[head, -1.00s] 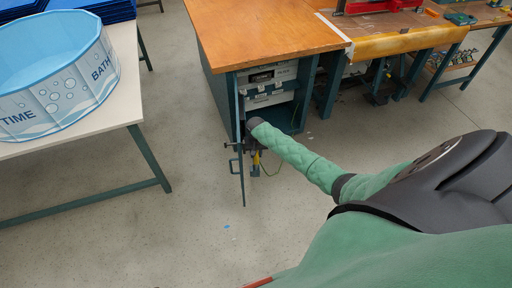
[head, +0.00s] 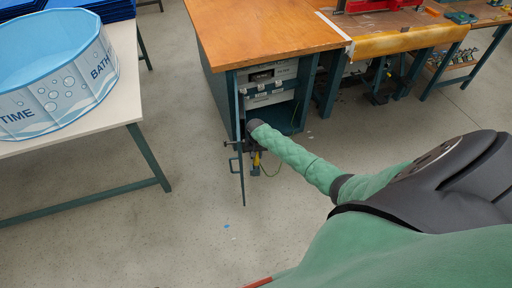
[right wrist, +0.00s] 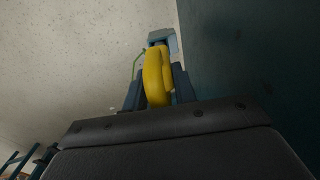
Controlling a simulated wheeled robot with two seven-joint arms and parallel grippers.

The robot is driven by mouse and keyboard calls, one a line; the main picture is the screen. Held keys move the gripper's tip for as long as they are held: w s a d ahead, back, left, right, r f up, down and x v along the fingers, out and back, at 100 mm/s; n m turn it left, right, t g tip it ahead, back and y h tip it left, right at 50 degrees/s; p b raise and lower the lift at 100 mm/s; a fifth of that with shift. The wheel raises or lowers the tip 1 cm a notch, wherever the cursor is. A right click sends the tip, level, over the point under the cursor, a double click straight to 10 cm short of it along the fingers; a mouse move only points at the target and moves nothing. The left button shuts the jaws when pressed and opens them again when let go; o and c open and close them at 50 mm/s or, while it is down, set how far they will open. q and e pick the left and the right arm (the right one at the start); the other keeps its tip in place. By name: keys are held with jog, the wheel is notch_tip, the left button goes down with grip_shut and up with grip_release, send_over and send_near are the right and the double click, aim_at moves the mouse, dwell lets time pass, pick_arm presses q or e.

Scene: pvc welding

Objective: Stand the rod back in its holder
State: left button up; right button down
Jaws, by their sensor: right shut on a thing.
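My right gripper (head: 256,171) is low beside the open cabinet, close to its door, and partly hidden by my own wrist. It is shut on a yellow curved tool (head: 257,159). In the right wrist view the yellow tool (right wrist: 155,78) sits between the two fingers of the right gripper (right wrist: 158,85), with a blue-grey part at its far end. A thin green-yellow cable (right wrist: 137,66) runs beside it. I cannot tell whether this tool is the rod, and I cannot make out a holder. My left gripper is not in view.
The cabinet door (head: 241,172) stands open beside my gripper. A box-like unit (head: 271,84) sits inside the cabinet under a wooden bench top (head: 265,30). A white table (head: 125,83) with a blue-rimmed tub (head: 60,95) stands at left.

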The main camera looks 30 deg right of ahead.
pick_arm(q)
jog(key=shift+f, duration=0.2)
pick_arm(e)
jog(key=shift+f, duration=0.4)
jog(key=c, duration=1.1)
grip_release()
jog(key=shift+o, duration=0.2)
notch_tip(320, 180, up, 7)
jog(key=shift+f+b, duration=0.1)
jog(key=shift+b, duration=0.5)
jog(key=shift+r, duration=0.45)
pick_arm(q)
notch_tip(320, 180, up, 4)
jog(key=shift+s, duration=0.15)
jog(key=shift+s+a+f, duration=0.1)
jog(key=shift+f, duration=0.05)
